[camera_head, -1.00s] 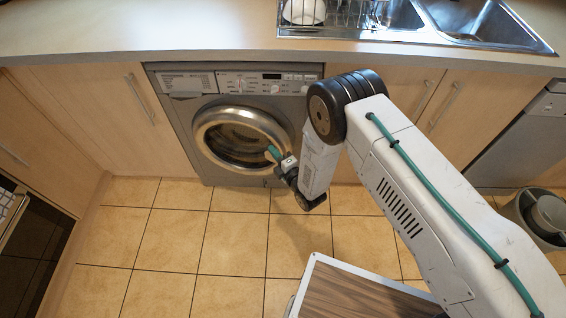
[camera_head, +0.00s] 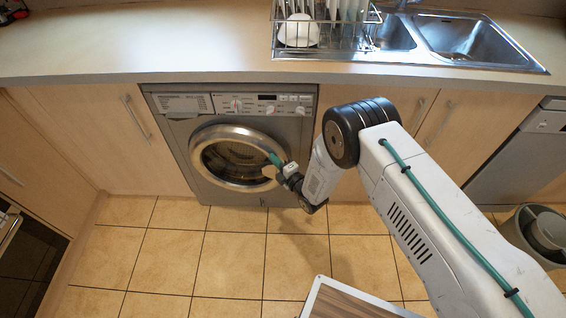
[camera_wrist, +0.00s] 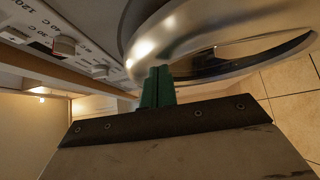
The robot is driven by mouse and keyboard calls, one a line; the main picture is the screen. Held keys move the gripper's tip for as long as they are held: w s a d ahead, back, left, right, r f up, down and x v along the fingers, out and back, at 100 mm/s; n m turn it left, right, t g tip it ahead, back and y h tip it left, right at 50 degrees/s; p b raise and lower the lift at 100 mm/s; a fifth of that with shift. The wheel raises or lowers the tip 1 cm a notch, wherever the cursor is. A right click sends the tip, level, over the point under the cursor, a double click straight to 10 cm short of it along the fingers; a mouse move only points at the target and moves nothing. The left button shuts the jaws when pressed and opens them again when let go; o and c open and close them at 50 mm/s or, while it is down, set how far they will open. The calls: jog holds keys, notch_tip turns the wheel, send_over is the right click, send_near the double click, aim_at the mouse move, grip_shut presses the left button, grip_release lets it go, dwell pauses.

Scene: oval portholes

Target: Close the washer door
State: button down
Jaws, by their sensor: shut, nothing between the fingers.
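The grey washer (camera_head: 175,135) stands under the counter. Its round door has a wide chrome rim (camera_head: 205,176) around dark glass. The rim stands out from the front; I cannot tell for sure how far ajar the door is. My gripper (camera_head: 274,160) is at the right part of the door in the head view, its green fingers together and empty. In the wrist view the shut fingers (camera_wrist: 158,88) are close beside the shiny door rim (camera_wrist: 160,40); contact is unclear. The washer's control panel (camera_wrist: 65,45) shows at upper left there.
The counter (camera_head: 150,65) runs above the washer, with a dish rack (camera_head: 325,30) and sink (camera_head: 465,38). Wooden cabinets flank the washer. A wood-topped piece with a white edge (camera_head: 345,303) is at the bottom. The tiled floor (camera_head: 180,255) before the washer is clear.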

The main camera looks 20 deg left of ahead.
aim_at(274, 147)
jog(key=w, duration=0.3)
jog(key=shift+w+a+g, duration=0.1)
jog(key=shift+a+g, duration=0.15)
jog(key=shift+g, duration=0.05)
jog(key=shift+w+a, duration=0.15)
jog(key=shift+w, duration=0.1)
jog(key=shift+w+r, duration=0.25)
jog(key=shift+w, duration=0.4)
jog(key=shift+s, duration=0.35)
jog(key=s+a+v, duration=0.1)
jog(key=s+v, duration=0.1)
jog(key=v, duration=1.1)
jog(key=shift+s+f+n+y, duration=0.2)
jog(key=shift+f+n+y, duration=0.1)
jog(key=shift+f, duration=0.2)
